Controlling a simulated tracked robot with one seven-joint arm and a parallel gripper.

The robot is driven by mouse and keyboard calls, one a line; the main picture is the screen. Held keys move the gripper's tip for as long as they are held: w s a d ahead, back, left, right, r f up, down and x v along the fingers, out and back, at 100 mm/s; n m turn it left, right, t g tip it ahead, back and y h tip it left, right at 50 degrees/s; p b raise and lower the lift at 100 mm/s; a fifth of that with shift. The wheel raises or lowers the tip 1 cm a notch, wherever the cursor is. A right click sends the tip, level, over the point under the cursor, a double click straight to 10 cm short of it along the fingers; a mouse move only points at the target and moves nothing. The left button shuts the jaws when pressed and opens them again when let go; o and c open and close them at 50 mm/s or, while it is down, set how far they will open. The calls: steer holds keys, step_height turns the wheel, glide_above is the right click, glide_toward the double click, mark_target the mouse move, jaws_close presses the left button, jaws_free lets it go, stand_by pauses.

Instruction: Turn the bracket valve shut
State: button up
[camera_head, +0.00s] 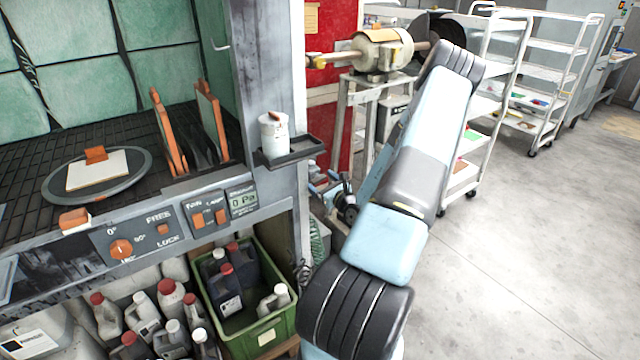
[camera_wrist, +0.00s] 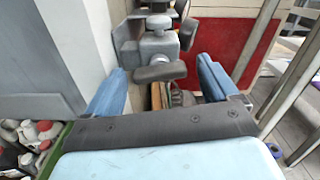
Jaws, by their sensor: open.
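The bracket valve (camera_wrist: 158,47) shows in the wrist view as a grey body with a stem at upper middle. Its dark grey bar handle (camera_wrist: 160,73) lies roughly crosswise, left to right, tilted slightly. My gripper (camera_wrist: 160,78) has two blue fingers, spread wide, one on each side of the handle. There are visible gaps between the fingers and the handle in the picture; whether the handle lies at fingertip depth I cannot tell. In the head view my gripper (camera_head: 325,184) is small beside the cabinet post, partly hidden by my arm. The valve cannot be made out clearly there.
The grey cabinet post (camera_head: 275,75) with a small tray (camera_head: 292,150) holding a white canister (camera_head: 273,135) stands left of my gripper. A red panel (camera_wrist: 225,45) is behind the valve. A green crate of bottles (camera_head: 285,325) sits below. Open floor lies right.

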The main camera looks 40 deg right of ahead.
steer(key=shift+c, duration=0.4)
steer(key=c, duration=1)
steer(key=shift+m, duration=1)
steer(key=o, duration=1.1)
